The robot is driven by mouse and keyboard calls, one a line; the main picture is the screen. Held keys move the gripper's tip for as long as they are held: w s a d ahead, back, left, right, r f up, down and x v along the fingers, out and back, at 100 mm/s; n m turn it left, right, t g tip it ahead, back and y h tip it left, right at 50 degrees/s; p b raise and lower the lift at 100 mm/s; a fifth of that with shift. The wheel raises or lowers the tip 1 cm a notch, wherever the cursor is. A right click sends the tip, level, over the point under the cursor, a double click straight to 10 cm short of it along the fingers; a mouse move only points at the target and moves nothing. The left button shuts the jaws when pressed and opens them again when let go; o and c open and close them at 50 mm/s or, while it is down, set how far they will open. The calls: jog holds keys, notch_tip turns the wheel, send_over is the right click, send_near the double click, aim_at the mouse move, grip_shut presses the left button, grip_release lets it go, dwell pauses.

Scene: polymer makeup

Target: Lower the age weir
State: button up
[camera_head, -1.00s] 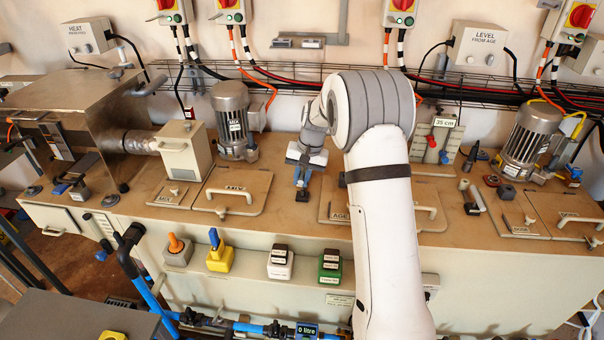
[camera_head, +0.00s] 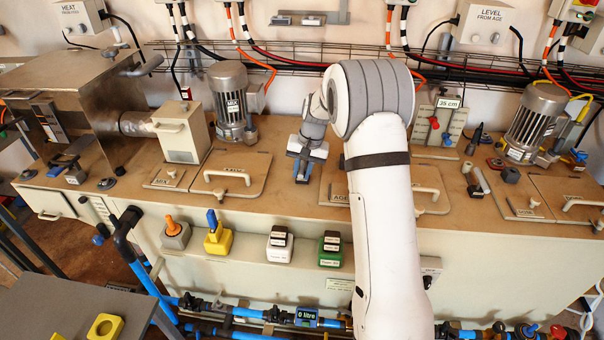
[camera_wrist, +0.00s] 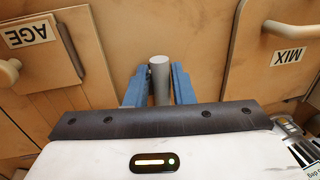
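A grey upright cylindrical post (camera_wrist: 160,82), which may be the age weir's handle, stands between the blue fingers of my gripper (camera_wrist: 160,88) in the wrist view. The fingers are apart, one on each side of the post, with what look like thin gaps. In the head view my gripper (camera_head: 301,172) is low over the bench between the MIX lid (camera_head: 232,172) and the AGE lid (camera_head: 333,187), and it hides the post. The AGE label (camera_wrist: 33,34) and the MIX label (camera_wrist: 288,56) show upside down in the wrist view.
A motor (camera_head: 231,103) stands behind the MIX lid. A 35 cm gauge board (camera_head: 438,122) with red and blue knobs stands right of my arm. Lid handles stick up on both sides of my gripper. Several switch boxes (camera_head: 330,250) line the bench front.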

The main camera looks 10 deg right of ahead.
jog(key=r, duration=0.3)
jog(key=d+r, duration=0.1)
jog(key=r, duration=0.2)
jog(key=shift+s+d, duration=0.15)
jog(key=shift+r, duration=0.15)
jog(key=s+r+n+h, duration=0.1)
jog(key=s+r, duration=0.3)
jog(key=s, duration=0.4)
jog(key=s+r+n, duration=0.1)
jog(key=s+r, duration=0.4)
jog(key=s, duration=0.4)
jog(key=s+f+n+t+h, duration=0.1)
jog(key=s+f+t, duration=0.1)
jog(key=s, duration=1.6)
jog(key=shift+s+a+n, duration=0.25)
jog(key=shift+s+n, duration=0.05)
